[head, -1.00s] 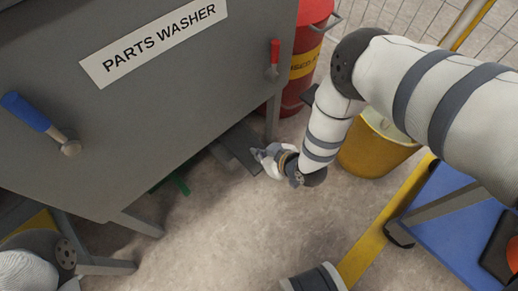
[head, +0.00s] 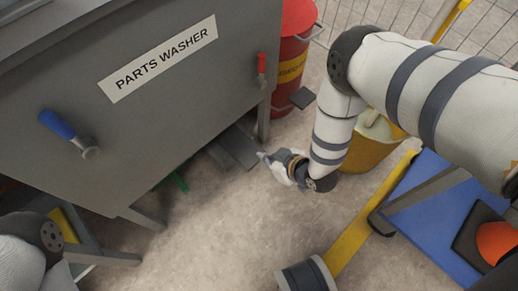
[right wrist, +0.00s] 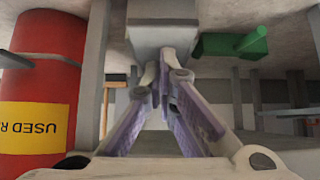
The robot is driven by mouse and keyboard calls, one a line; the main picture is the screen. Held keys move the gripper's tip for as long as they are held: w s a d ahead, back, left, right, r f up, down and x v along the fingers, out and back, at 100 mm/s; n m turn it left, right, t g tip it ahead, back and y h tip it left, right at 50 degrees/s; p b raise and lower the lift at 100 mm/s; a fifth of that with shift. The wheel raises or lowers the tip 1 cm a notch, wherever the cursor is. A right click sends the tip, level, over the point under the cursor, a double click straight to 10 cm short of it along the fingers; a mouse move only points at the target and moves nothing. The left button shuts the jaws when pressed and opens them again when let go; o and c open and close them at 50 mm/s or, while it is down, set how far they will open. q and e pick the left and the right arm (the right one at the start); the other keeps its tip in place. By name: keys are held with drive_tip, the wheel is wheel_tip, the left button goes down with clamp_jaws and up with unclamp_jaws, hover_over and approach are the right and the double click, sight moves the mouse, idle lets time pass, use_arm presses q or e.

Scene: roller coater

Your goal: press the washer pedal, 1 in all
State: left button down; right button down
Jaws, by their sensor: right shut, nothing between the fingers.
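The parts washer (head: 200,110) is a large grey cabinet on legs at the left of the head view. A flat grey pedal (head: 236,148) sticks out low beneath its front edge. My right gripper (head: 264,157) is low, just right of the pedal's outer end, shut and empty. In the right wrist view its fingertips (right wrist: 164,72) come together right by the end of a grey block, apparently the pedal (right wrist: 163,34). I cannot tell whether they touch it. My left gripper is out of view; only part of my left arm shows at lower left.
A blue-handled lever (head: 66,132) and a red-handled lever (head: 262,68) are on the washer's front. A red drum (head: 292,65) and a yellow bucket (head: 370,150) stand behind my right arm. A green part (head: 180,182) is under the washer. A blue cart (head: 430,215) is at right.

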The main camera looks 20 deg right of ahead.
drive_tip(key=shift+s+f+p+v, duration=0.1)
drive_tip(key=shift+p+v, duration=0.15)
drive_tip(key=shift+v, duration=0.6)
drive_tip(key=shift+s+f+p+v, duration=0.1)
drive_tip(key=shift+p+v, duration=0.15)
drive_tip(key=shift+v, duration=0.6)
